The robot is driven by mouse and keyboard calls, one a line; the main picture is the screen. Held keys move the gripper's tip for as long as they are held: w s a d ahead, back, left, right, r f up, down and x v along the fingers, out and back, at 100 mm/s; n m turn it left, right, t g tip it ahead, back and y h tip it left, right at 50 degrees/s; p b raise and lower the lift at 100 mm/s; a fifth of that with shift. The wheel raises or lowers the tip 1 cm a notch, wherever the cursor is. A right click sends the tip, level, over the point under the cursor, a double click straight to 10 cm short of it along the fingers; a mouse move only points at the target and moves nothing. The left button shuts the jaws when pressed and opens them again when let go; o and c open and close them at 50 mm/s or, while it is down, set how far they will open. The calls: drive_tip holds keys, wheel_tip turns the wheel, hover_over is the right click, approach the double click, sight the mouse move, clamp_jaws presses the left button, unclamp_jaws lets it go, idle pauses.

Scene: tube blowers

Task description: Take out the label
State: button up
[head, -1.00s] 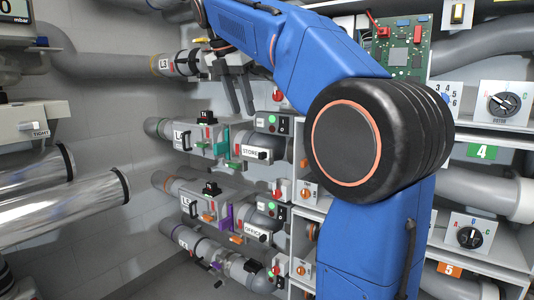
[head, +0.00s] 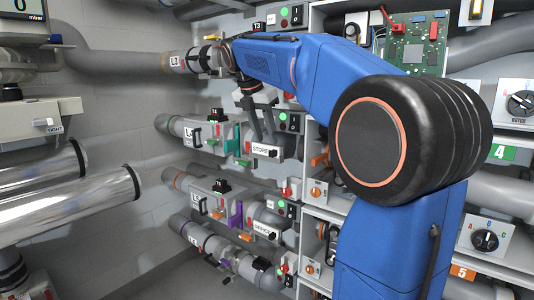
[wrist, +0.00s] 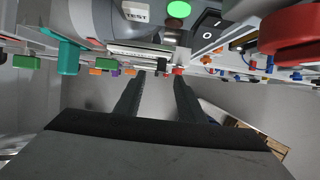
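White labels sit in the dark-framed fronts of the tube units. The one reading STORE (head: 262,150) is on the middle unit, and the one reading OFFICE (head: 265,230) is on the unit below. My gripper (head: 265,138) points down with its two dark fingers apart and empty. In the head view its tips appear just above the STORE label; I cannot tell whether they touch it. In the wrist view the open fingers (wrist: 158,76) reach toward a pale strip (wrist: 140,51) in a holder, seen nearly edge-on. Any label on the top unit is hidden by my arm.
A green button (wrist: 179,9), a rocker switch (wrist: 211,18) and a large red knob (wrist: 290,35) crowd the wrist view. A teal handle (wrist: 67,57) is at its left. Silver pipes (head: 70,205) fill the left of the head view. Shelves with dials stand at right.

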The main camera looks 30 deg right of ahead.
sight(272, 151)
drive_tip(key=shift+d+x, duration=0.15)
drive_tip(key=shift+x, duration=1.2)
drive_tip(key=shift+d+x, duration=0.15)
drive_tip(key=shift+x, duration=1.2)
drive_tip(key=shift+r, duration=0.2)
clamp_jaws()
